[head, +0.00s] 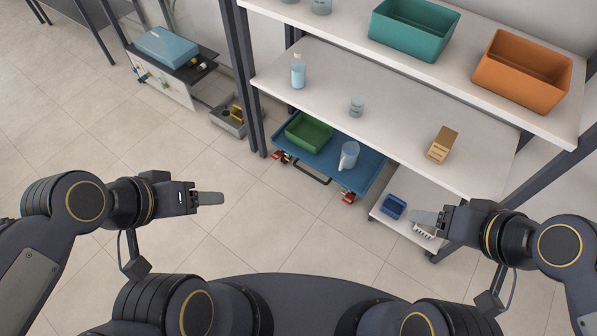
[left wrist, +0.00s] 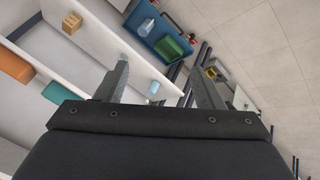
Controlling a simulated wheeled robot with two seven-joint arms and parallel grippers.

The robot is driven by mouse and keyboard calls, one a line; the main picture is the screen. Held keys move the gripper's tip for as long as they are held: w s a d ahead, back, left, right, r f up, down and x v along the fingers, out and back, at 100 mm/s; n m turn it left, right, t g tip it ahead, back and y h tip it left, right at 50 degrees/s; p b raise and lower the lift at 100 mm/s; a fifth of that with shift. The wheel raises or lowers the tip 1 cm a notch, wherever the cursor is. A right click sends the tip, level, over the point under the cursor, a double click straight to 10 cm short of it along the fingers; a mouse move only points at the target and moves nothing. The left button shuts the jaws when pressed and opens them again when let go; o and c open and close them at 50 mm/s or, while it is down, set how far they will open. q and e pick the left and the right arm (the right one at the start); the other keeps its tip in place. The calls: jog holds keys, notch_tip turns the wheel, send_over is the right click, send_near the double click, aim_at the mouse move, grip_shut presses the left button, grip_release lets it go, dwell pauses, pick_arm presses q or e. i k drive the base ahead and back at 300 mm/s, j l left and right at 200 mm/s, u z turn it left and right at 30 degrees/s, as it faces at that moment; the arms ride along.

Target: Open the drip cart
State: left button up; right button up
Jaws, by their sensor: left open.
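What looks like the drip cart is a low blue tray cart (head: 326,164) with red-and-black castors and a black bar handle (head: 310,175) on its near side. It sits partly beneath the white shelf and carries a green bin (head: 309,132) and a clear jug (head: 348,155). The cart also shows in the left wrist view (left wrist: 158,30), beyond the fingers. My left gripper (head: 212,198) is empty, its fingers spread apart in the left wrist view (left wrist: 158,72), left of the cart and away from it. My right gripper (head: 424,217) is right of the cart, seen edge-on.
The white shelf (head: 330,75) overhangs the cart, with dark posts (head: 240,75) on the left. A low shelf (head: 415,190) with a small blue box (head: 393,207) is near my right gripper. A grey tray (head: 229,120) lies left. The floor before the cart is clear.

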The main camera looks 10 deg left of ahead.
aim_at(359, 179)
jog(key=i+j+z, duration=0.15)
jog(key=j, duration=0.3)
jog(key=i+j+z, duration=0.2)
jog(key=j, duration=0.3)
jog(key=i+j+z, duration=0.15)
jog(key=i+j, duration=0.15)
jog(key=j, duration=0.2)
jog(key=i+j+z, duration=0.15)
jog(key=j, duration=0.4)
jog(key=i+j+z, duration=0.15)
jog(key=j, duration=0.35)
jog(key=j+z, duration=0.2)
jog(key=j, duration=0.35)
jog(key=i+j+z, duration=0.15)
jog(key=j, duration=0.45)
